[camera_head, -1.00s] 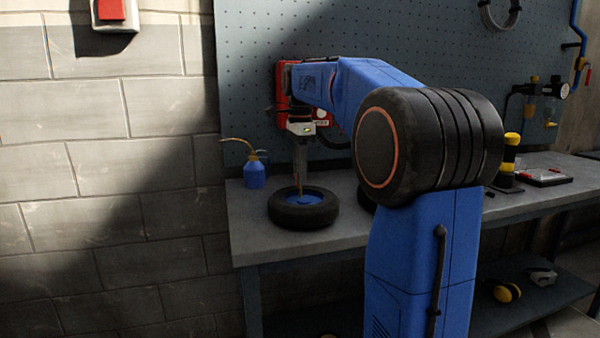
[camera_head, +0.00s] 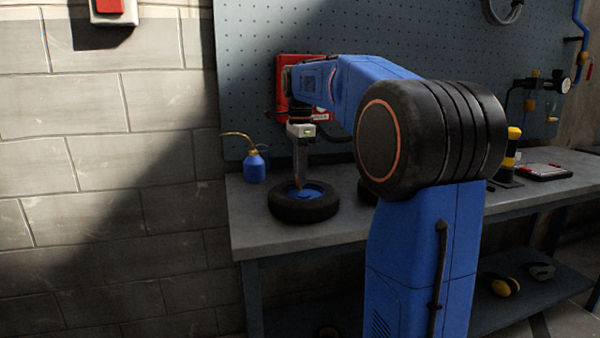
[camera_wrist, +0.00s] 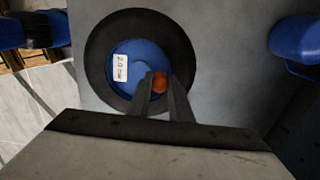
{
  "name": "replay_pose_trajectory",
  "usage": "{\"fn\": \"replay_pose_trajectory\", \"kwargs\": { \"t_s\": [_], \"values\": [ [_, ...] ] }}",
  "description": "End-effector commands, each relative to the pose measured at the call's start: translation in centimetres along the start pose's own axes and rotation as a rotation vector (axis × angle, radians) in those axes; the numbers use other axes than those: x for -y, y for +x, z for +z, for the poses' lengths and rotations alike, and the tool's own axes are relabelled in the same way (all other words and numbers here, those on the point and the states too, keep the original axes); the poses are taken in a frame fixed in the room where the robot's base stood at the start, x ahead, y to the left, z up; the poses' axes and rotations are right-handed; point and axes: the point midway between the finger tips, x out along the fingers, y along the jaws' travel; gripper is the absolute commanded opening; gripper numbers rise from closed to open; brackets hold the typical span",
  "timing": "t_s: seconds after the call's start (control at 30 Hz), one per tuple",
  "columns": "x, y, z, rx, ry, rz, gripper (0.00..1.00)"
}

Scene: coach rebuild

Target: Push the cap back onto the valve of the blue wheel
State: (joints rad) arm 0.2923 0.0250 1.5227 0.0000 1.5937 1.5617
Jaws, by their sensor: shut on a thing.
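The blue wheel (camera_head: 316,191) with its black tyre (camera_head: 303,209) lies flat on the bench near its left end. In the wrist view the blue hub (camera_wrist: 134,51) carries a white label (camera_wrist: 121,68), and the tyre (camera_wrist: 101,84) rings it. My gripper (camera_wrist: 163,84) points straight down over the hub and is shut on a small orange-red cap (camera_wrist: 160,82). In the head view my gripper (camera_head: 301,184) reaches down to the wheel. The valve is hidden under the cap and fingers; I cannot tell whether the cap touches it.
A blue oil can (camera_head: 254,169) with a curved spout stands on the bench (camera_head: 250,220) behind and left of the wheel. A red box (camera_head: 291,98) is at the pegboard (camera_head: 245,75). Another black item partly shows behind my arm. Yellow-black things stand further right.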

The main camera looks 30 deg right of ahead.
Motion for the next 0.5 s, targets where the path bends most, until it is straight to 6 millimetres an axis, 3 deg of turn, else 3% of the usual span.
{"fn": "replay_pose_trajectory", "kwargs": {
  "t_s": [0.37,0.4,0.5],
  "values": [
    [-0.01,0.39,0.0,0.0,0.0,0.0,0.0],
    [-0.01,0.38,0.0,0.0,0.0,0.0,0.21],
    [-0.01,0.38,0.0,0.0,0.0,0.0,0.4]
  ]
}}
